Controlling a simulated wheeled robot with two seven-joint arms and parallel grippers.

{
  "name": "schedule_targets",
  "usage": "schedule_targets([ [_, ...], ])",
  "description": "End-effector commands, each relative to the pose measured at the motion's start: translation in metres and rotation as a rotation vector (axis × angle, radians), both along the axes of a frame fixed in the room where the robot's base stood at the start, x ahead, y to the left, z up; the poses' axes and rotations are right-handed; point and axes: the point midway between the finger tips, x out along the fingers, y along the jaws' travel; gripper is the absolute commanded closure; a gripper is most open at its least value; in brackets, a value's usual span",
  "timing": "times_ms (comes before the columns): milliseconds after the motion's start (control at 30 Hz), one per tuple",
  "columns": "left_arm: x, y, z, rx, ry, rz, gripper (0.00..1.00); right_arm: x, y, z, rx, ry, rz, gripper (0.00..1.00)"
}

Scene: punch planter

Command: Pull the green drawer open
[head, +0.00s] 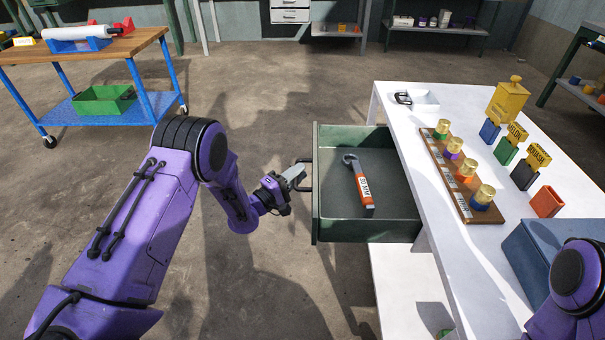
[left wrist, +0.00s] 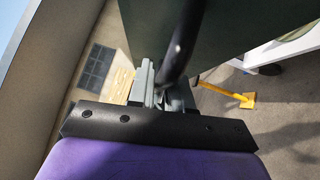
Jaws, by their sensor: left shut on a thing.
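The green drawer (head: 330,215) stands well out from the left side of the white table, with its open top showing. A punch or wrench-like tool with an orange label (head: 362,187) lies inside it. The dark bar handle (head: 304,174) is on the drawer's left face. My left gripper (head: 295,176) is at that handle and shut on it. In the left wrist view the dark handle (left wrist: 183,45) runs up from between the fingers, in front of the green drawer face (left wrist: 240,30). Only my right arm shows at the lower right; its gripper is out of view.
The white table (head: 410,115) carries a wooden rack (head: 445,175) of gold-topped pieces, coloured holders, a yellow container (head: 507,102) and a blue box (head: 535,250). A blue cart (head: 75,48) stands at the upper left. Bare floor lies left of the drawer.

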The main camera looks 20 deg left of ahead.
Motion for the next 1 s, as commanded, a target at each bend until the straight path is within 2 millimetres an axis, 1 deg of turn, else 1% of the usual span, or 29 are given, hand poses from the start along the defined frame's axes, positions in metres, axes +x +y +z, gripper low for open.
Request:
schedule_targets([
  [333, -0.001, 0.001, -0.002, 0.0, 0.003, 0.0, 1.0, 0.0, 0.0, 0.0, 0.0, 0.0, 0.0, 1.0],
  [367, -0.001, 0.001, -0.002, 0.0, 0.003, 0.0, 0.78, 0.0, 0.0, 0.0, 0.0, 0.0, 0.0, 1.0],
  [400, -0.001, 0.001, -0.002, 0.0, 0.003, 0.0, 0.65, 0.0, 0.0, 0.0, 0.0, 0.0, 0.0, 1.0],
  [433, -0.001, 0.001, -0.001, 0.0, 0.003, 0.0, 0.62, 0.0, 0.0, 0.0, 0.0, 0.0, 0.0, 1.0],
  [667, 0.0, 0.001, -0.001, 0.0, 0.001, 0.0, 0.62, 0.0, 0.0, 0.0, 0.0, 0.0, 0.0, 1.0],
  [767, -0.005, 0.003, -0.001, -0.001, 0.003, -0.001, 0.62, 0.0, 0.0, 0.001, 0.0, 0.0, 0.0, 1.0],
  [867, -0.02, 0.011, -0.003, -0.001, 0.005, 0.002, 0.62, 0.0, 0.0, 0.003, 0.0, 0.0, 0.0, 1.0],
  [1000, -0.052, 0.025, -0.008, -0.003, 0.006, 0.004, 0.62, 0.0, 0.0, 0.005, 0.0, 0.0, 0.0, 1.0],
])
